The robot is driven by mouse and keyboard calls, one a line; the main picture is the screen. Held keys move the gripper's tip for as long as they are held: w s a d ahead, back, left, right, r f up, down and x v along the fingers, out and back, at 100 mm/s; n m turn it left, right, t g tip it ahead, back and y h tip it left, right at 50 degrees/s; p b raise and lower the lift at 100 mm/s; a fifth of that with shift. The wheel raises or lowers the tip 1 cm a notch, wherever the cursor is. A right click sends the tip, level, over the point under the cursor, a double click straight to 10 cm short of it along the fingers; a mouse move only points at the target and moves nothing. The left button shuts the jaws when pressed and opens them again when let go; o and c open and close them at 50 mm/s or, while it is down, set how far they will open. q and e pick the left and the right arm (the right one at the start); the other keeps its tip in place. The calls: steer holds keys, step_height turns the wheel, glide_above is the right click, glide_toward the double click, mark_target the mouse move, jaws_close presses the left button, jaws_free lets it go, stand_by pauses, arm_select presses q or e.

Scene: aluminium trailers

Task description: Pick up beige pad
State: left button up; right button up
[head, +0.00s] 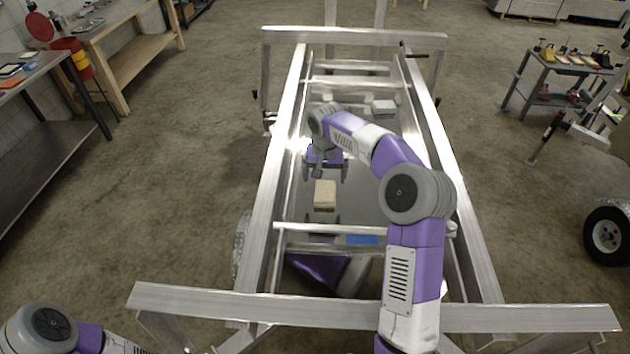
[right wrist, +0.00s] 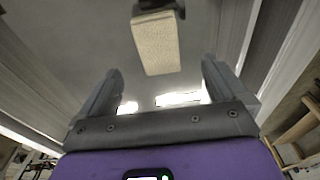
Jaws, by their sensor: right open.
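The beige pad (head: 325,195) is a small block inside the aluminium trailer frame, near its front crossbar. My right gripper (head: 325,176) is open and empty, just beyond the pad in the head view, with its fingers toward the pad. In the right wrist view the pad (right wrist: 157,44) lies beyond the open fingers of the gripper (right wrist: 160,78), apart from them and roughly centred. A dark part touches or overlaps the pad's far end there; I cannot tell how they join.
Long aluminium rails (head: 269,190) flank the pad on both sides. A crossbar (head: 330,232) and a blue piece (head: 362,239) lie nearer to me. A grey block (head: 384,106) sits farther back. A tool cart (head: 565,75) stands at the right, workbenches at the left.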

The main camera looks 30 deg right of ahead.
mark_target(325, 191)
steer(key=shift+s+f, duration=0.25)
steer(key=shift+f, duration=0.15)
steer(key=shift+w+d+f+p, duration=0.15)
steer(key=shift+w+f, duration=0.05)
steer(key=shift+f, duration=0.8)
steer(key=shift+w+d+f+p, duration=0.15)
steer(key=shift+f, duration=0.9)
steer(key=shift+w+d+f+p, duration=0.15)
steer(key=shift+w+f, duration=0.05)
steer(key=shift+f, duration=0.8)
steer(key=c, duration=1.2)
